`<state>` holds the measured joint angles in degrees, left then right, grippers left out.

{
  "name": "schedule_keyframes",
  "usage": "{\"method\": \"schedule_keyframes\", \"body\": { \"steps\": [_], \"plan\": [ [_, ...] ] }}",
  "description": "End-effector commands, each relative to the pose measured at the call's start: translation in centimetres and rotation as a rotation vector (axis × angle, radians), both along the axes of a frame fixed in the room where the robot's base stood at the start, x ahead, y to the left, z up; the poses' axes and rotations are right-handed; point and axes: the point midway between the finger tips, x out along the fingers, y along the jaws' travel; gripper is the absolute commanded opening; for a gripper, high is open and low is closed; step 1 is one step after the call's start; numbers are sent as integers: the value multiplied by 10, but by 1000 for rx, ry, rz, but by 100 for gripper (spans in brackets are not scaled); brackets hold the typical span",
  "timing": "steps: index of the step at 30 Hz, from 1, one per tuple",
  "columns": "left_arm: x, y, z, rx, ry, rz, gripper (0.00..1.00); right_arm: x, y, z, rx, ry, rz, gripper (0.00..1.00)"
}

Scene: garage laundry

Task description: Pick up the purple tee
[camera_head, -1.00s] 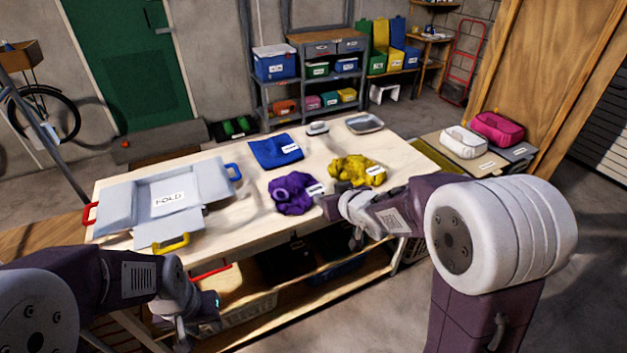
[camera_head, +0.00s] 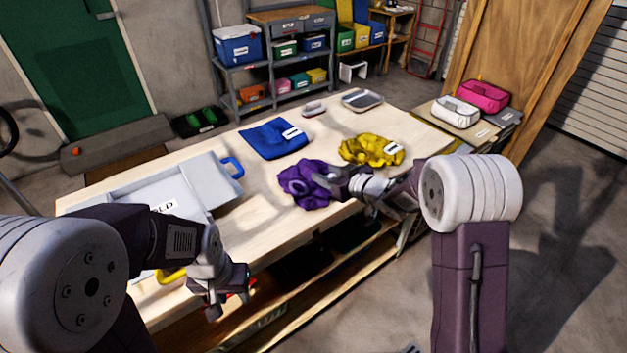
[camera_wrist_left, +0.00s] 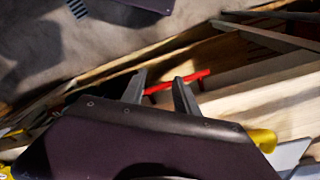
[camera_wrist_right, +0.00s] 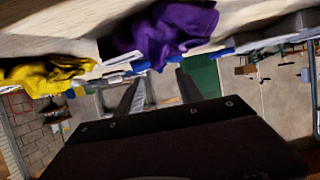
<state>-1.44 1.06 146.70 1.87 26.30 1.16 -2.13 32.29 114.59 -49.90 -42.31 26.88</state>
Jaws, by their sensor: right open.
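The purple tee (camera_head: 304,184) lies crumpled on the wooden table, between a folded blue cloth and a crumpled yellow one. It also shows at the top of the right wrist view (camera_wrist_right: 170,32). My right gripper (camera_head: 322,177) is at the tee's right side in the head view and covers part of it. Its two fingers (camera_wrist_right: 156,88) are apart with nothing between them; I cannot tell whether they touch the cloth. My left gripper (camera_head: 228,302) hangs off the table's front edge, its fingers (camera_wrist_left: 158,84) apart and empty.
A grey folding board (camera_head: 140,187) with coloured handles lies at the table's left. The blue cloth (camera_head: 262,140) is behind the tee, and the yellow cloth (camera_head: 368,149) is to its right. A grey tray (camera_head: 362,100) stands at the back. Bare tabletop (camera_head: 255,215) lies left of the tee.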

Motion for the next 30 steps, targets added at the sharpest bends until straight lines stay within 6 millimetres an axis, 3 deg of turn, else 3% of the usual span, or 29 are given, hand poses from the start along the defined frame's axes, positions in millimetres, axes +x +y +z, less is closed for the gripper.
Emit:
{"method": "schedule_keyframes", "body": {
  "steps": [3, 10, 18, 25, 26, 30],
  "plan": [
    [0, 0, -2, 0, 0, 0, 36, 14, 11, -9, 0, 1, 2, 44],
    [0, 0, -3, 0, 0, 0, 36, 24, 18, -13, 0, 0, 2, 44],
    [0, 0, -4, 0, 0, 0, 36, 57, 40, -29, 0, 0, 1, 44],
    [0, 0, -4, 0, 0, 0, 36, 59, 41, -30, 1, 1, 0, 44],
    [0, 0, -4, 0, 0, 0, 36, 59, 41, -30, 1, 1, 0, 38],
    [0, 0, -4, 0, 0, 0, 36, 59, 41, -30, 0, 0, 0, 0]
  ]
}}
